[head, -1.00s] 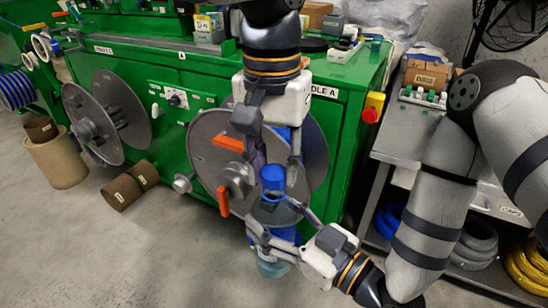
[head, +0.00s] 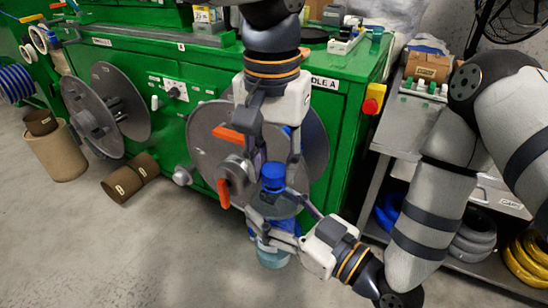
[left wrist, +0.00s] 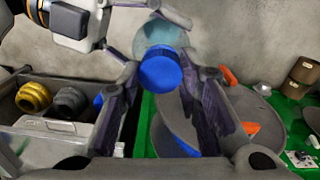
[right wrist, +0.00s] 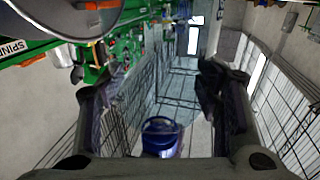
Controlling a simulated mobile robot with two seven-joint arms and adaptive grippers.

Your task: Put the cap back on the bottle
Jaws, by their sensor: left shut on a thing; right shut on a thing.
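The blue cap (head: 273,176) is between the fingers of my left gripper (head: 274,160), which is shut on it and points down. The clear bluish bottle (head: 272,258) stands upright directly under the cap. My right gripper (head: 268,205) comes in from the lower right and is shut on the bottle's upper part. The cap is at the bottle's top, but I cannot tell whether it is seated. In the left wrist view the cap (left wrist: 160,72) covers the neck, with the bottle (left wrist: 165,38) behind. In the right wrist view the see-through bottle (right wrist: 165,90) lies between the fingers.
A green machine (head: 140,60) with grey reels (head: 105,105) and orange handles stands close behind the grippers. A grey cart (head: 405,135) with cable coils (head: 475,240) is at the right. Cardboard tubes (head: 130,180) lie on the floor at the left. The front floor is clear.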

